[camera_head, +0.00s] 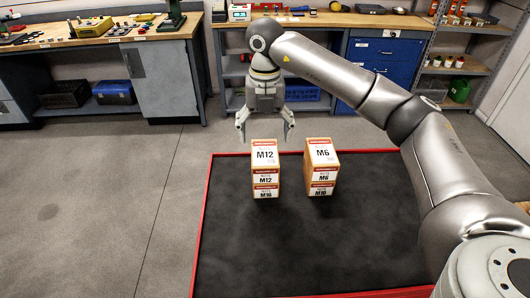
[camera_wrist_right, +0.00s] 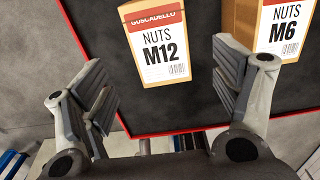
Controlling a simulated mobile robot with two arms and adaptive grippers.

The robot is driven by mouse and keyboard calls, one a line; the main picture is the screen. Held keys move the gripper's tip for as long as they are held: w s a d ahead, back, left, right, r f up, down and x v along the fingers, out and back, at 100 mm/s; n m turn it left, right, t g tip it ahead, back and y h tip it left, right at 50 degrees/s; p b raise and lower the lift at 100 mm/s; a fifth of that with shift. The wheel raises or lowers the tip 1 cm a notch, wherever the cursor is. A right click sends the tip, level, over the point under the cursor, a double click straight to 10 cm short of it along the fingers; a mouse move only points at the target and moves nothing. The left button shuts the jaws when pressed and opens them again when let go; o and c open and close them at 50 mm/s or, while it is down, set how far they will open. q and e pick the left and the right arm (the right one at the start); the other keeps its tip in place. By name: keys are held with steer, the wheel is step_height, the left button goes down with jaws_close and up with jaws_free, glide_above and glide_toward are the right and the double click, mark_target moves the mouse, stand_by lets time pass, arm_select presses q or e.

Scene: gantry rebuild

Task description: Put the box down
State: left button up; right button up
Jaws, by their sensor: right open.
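My right gripper (camera_head: 265,132) is open and empty, pointing down just above and behind the M12 nuts box (camera_head: 265,153). That cardboard box has a white and red label and sits on a box marked M16 (camera_head: 265,192). In the right wrist view the M12 box (camera_wrist_right: 158,45) shows between and beyond the open fingers (camera_wrist_right: 165,92), apart from them. To the right, an M6 nuts box (camera_head: 322,152) sits on another box (camera_head: 322,190) with a small label, perhaps M10. My left gripper is not in view.
Both stacks stand near the far edge of a black mat with a red border (camera_head: 207,205). The mat in front of them is clear. Behind stand a grey workbench (camera_head: 165,70), a blue drawer cabinet (camera_head: 385,55) and a shelf rack (camera_head: 465,70).

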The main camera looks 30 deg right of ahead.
mark_target(265, 153)
step_height(265, 153, up, 4)
steer(key=shift+f+b, duration=0.2)
steer(key=shift+b, duration=0.1)
stand_by(0.3)
